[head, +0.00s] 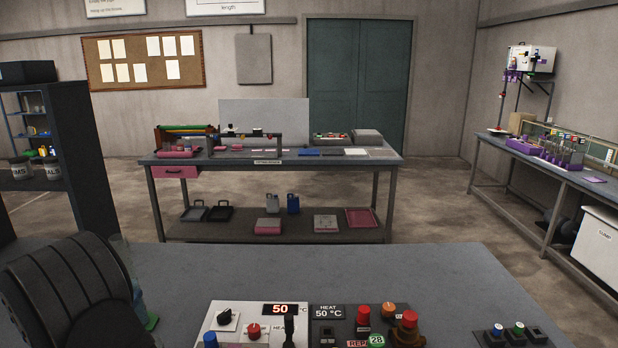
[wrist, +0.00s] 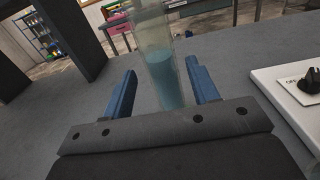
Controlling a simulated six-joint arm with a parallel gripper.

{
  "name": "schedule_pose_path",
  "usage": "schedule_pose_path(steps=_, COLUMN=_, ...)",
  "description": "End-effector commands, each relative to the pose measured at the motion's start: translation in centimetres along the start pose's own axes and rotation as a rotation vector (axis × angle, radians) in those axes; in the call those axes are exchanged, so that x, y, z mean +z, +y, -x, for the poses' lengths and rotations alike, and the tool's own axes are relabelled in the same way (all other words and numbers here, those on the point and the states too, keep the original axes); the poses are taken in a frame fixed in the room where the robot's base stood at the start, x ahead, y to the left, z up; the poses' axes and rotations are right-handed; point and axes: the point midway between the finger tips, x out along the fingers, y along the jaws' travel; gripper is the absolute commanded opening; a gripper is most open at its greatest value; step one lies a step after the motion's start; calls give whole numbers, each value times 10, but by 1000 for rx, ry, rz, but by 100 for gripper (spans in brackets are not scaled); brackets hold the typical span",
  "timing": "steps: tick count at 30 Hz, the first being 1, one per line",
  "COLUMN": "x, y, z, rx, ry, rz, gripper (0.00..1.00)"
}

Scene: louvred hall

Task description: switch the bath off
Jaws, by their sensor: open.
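The bath's white control panel (head: 258,312) stands at the near edge of the grey table, with a red display (head: 284,309) reading 50. A black knob (head: 226,317) sits at its upper left; it also shows at the right edge of the wrist view (wrist: 311,84), with "OFF" lettering beside it. I cannot tell its setting. My gripper (wrist: 161,68) is open, left of the panel. A clear cylinder of blue liquid (wrist: 160,60) stands upright between or just beyond its blue fingers; contact is unclear. In the head view my arm partly hides the cylinder (head: 120,248).
Right of the panel stand a dark panel labelled HEAT 50 °C (head: 328,312), a red button (head: 363,315) and orange and red knobs. A small switch box (head: 510,335) is farther right. The table's middle is clear. A dark shelf (head: 75,150) rises at left.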

Motion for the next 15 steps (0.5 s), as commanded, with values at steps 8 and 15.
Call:
schedule_pose_path(steps=8, x=1, y=1, z=57, rx=3, ry=0, rz=-2, gripper=54)
schedule_pose_path(steps=15, x=0, y=0, z=101, rx=3, ry=0, rz=0, gripper=54)
